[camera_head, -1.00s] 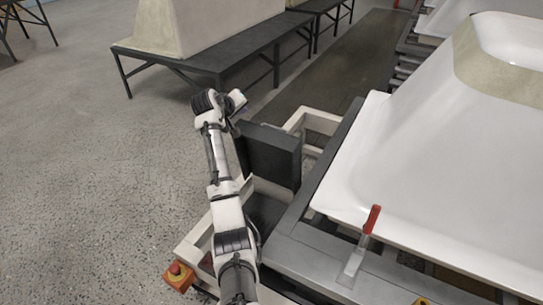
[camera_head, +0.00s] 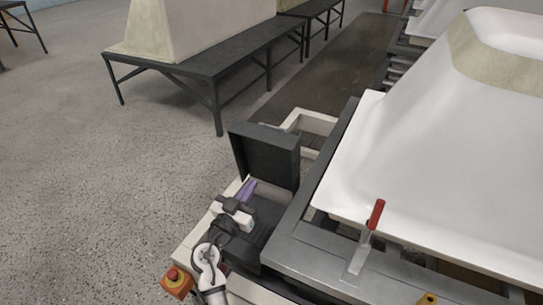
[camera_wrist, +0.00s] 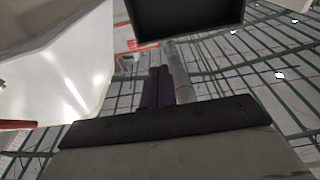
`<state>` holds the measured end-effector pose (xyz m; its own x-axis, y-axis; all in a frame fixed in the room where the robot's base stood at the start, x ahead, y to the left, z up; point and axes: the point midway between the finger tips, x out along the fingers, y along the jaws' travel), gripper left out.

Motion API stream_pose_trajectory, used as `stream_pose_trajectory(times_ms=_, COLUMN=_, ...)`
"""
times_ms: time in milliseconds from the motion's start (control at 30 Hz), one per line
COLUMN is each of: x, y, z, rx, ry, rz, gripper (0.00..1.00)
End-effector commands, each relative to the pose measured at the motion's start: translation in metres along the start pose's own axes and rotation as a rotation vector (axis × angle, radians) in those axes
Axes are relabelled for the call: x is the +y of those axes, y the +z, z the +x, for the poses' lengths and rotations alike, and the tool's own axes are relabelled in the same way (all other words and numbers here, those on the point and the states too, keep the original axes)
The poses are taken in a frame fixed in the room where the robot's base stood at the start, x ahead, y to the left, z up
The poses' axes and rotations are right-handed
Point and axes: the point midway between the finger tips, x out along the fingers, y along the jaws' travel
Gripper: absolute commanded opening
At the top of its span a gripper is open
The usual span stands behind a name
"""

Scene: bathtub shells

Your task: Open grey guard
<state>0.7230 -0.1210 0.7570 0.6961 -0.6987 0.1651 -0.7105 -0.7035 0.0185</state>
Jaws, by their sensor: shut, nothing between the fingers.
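The grey guard (camera_head: 265,158) is a dark, shallow, box-like cover at the end of the grey frame. It stands raised and tilted up, with its inner side towards my arm. In the wrist view the dark guard (camera_wrist: 185,18) fills the top middle. My gripper (camera_head: 247,186), with purple fingers, is just in front of the guard and low, over the dark open area at its foot. The fingers (camera_wrist: 160,72) are together and empty in the wrist view. I cannot tell whether the fingertips touch the guard.
A white bathtub shell (camera_head: 400,170) lies on the grey frame (camera_head: 312,250) at the right. A red-handled clamp (camera_head: 375,215) stands on that frame. The floor at the left is clear.

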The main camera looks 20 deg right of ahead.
Motion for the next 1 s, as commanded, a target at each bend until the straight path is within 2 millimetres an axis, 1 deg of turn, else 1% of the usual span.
stream_pose_trajectory(times_ms=33, x=0.004, y=0.000, z=-0.004, rx=0.006, ry=0.001, rz=0.009, gripper=0.00)
stream_pose_trajectory(times_ms=100, x=0.006, y=-0.001, z=-0.004, rx=0.013, ry=0.003, rz=0.017, gripper=0.00)
stream_pose_trajectory(times_ms=167, x=0.006, y=-0.003, z=0.000, rx=0.015, ry=0.003, rz=0.020, gripper=0.00)
stream_pose_trajectory(times_ms=233, x=0.006, y=-0.004, z=0.008, rx=0.016, ry=0.004, rz=0.019, gripper=0.00)
stream_pose_trajectory(times_ms=367, x=0.006, y=-0.006, z=0.032, rx=0.014, ry=0.004, rz=0.018, gripper=0.00)
stream_pose_trajectory(times_ms=500, x=0.007, y=-0.007, z=0.063, rx=0.014, ry=0.006, rz=0.018, gripper=0.00)
stream_pose_trajectory(times_ms=700, x=0.006, y=-0.007, z=0.103, rx=0.013, ry=0.004, rz=0.018, gripper=0.00)
stream_pose_trajectory(times_ms=833, x=0.006, y=-0.005, z=0.122, rx=0.012, ry=0.004, rz=0.018, gripper=0.00)
stream_pose_trajectory(times_ms=1000, x=0.006, y=-0.004, z=0.133, rx=0.013, ry=0.002, rz=0.019, gripper=0.00)
